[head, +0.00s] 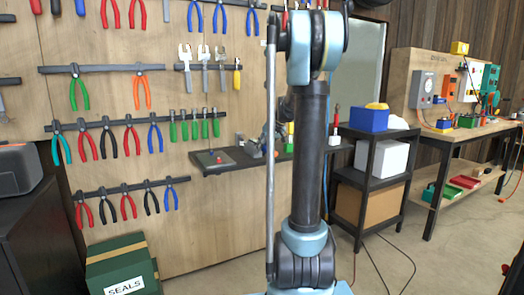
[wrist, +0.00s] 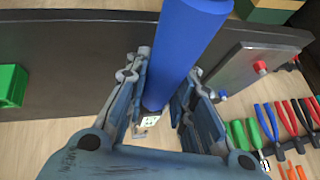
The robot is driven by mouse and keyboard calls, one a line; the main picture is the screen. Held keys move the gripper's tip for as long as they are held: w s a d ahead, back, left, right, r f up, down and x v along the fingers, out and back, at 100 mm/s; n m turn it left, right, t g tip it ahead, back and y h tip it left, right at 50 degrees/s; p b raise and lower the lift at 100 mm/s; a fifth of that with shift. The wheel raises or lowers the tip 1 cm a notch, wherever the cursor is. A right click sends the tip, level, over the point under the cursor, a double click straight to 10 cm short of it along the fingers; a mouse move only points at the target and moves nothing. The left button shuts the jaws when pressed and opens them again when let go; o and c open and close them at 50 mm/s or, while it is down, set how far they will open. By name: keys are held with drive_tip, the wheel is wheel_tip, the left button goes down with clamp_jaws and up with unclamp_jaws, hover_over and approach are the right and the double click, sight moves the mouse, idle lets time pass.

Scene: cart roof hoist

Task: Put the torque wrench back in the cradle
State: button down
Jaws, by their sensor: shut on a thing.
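My gripper (wrist: 160,82) is shut on a thick blue handle in the wrist view, which I take to be the torque wrench (wrist: 188,45). The handle runs between both fingers and out of the top edge of the picture. In the head view my own arm hides most of the gripper and the wrench. The gripper is close to a dark wall shelf (head: 214,167), which also shows in the wrist view (wrist: 75,62). I cannot make out the cradle clearly in either view.
A control plate with a red button (head: 210,157) sits on the shelf; it also shows in the wrist view (wrist: 245,72). A green block (wrist: 12,86) is at the wrist view's left. Pliers racks (head: 105,124) line the wall. A black rack (head: 370,160) stands right.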

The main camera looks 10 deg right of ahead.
drive_tip(key=shift+f, duration=0.1)
drive_tip(key=c, duration=1.3)
unclamp_jaws()
drive_tip(key=v, duration=1.2)
drive_tip(key=s+a+f+g+h, duration=0.1)
drive_tip(key=s+a+f, duration=0.15)
drive_tip(key=s, duration=0.45)
drive_tip(key=s+a+f+m, duration=0.1)
drive_tip(key=s+f, duration=0.3)
drive_tip(key=s, duration=0.3)
drive_tip(key=s+a+f+g+h, duration=0.15)
drive_tip(key=s+f, duration=0.25)
drive_tip(key=s, duration=0.4)
drive_tip(key=s+f+m+h, duration=0.1)
drive_tip(key=s+f+h, duration=0.1)
drive_tip(key=s+f, duration=1.3)
drive_tip(key=shift+s+d+f+m, duration=0.25)
drive_tip(key=shift+s+d+m, duration=0.05)
drive_tip(key=shift+s, duration=0.8)
